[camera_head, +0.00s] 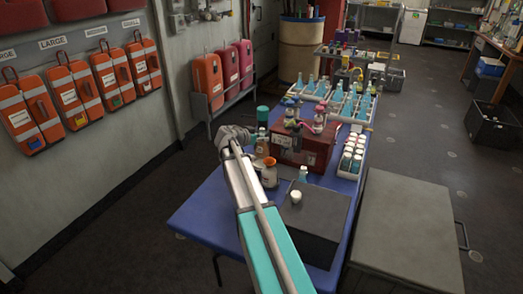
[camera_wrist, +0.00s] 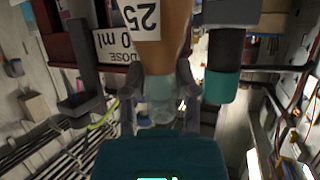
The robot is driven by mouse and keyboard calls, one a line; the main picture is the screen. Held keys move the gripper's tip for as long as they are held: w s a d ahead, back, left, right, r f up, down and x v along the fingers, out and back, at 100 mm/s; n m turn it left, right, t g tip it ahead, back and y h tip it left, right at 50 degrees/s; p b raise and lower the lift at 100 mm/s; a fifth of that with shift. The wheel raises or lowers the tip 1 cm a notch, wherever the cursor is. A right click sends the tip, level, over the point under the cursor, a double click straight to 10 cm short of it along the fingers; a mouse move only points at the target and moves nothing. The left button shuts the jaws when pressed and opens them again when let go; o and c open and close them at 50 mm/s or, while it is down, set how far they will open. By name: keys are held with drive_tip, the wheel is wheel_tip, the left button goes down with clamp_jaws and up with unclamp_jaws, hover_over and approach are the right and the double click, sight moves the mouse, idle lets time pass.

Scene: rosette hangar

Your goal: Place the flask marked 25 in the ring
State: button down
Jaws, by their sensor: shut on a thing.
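The flask marked 25 (camera_wrist: 165,45) is amber with a clear neck and a white label. It appears upside down in the wrist view. My gripper (camera_wrist: 158,105) is shut on its neck. In the head view my gripper (camera_head: 240,136) is over the far left part of the blue table, and an amber flask (camera_head: 262,149) shows just right of it. Whether its base touches anything is hidden. I cannot make out the ring clearly in either view.
A dark bottle with a teal end (camera_wrist: 222,86) stands close beside the flask. A grey box (camera_head: 312,222) sits in front. The near left table is clear.

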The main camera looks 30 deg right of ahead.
sight(258, 146)
idle(0.3)
wheel_tip(258, 146, down, 4)
drive_tip(key=b, duration=0.4)
drive_tip(key=shift+f, duration=0.25)
drive_tip(key=shift+b, duration=0.3)
drive_tip(key=shift+f, duration=0.15)
drive_tip(key=shift+c, duration=1.9)
unclamp_jaws()
drive_tip(key=shift+r, duration=0.25)
